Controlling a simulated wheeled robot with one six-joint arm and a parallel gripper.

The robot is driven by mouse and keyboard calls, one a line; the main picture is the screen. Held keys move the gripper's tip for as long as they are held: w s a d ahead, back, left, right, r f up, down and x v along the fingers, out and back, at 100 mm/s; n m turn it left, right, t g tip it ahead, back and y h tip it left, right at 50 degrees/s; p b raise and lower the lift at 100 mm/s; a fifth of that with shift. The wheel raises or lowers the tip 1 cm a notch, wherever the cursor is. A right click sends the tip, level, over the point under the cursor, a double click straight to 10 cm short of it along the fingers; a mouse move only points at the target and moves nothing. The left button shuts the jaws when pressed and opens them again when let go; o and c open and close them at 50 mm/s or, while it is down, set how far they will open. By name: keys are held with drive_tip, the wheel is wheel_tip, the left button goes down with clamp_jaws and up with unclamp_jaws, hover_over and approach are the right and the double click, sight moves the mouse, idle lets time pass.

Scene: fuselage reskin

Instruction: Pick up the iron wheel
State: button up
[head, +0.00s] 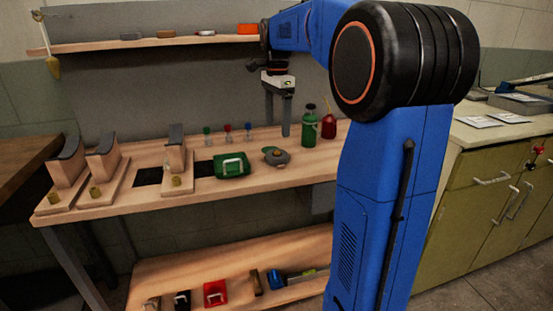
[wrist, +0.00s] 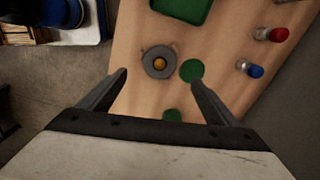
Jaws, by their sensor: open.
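The iron wheel looks to be a grey disc with a brass-coloured centre. It lies on the workbench to the right of a green box in the head view (head: 276,156). In the wrist view the wheel (wrist: 148,65) shows just beyond the fingertips, between their lines. My gripper (head: 278,128) points down above the bench, behind the wheel as the head camera sees it. In the wrist view my gripper (wrist: 160,77) is open, with nothing between its fingers. The wheel is fully visible in both views.
A green box (head: 232,165) stands left of the wheel. A green bottle (head: 309,129) and a red bottle (head: 329,124) stand to its right. Small colour-topped pieces (head: 227,130) stand at the back. A shelf (head: 150,43) with several items runs above the bench (head: 120,201).

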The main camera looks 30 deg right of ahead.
sight(278, 153)
wheel_tip(278, 153, down, 10)
drive_tip(key=shift+d+f, duration=0.1)
idle(0.5)
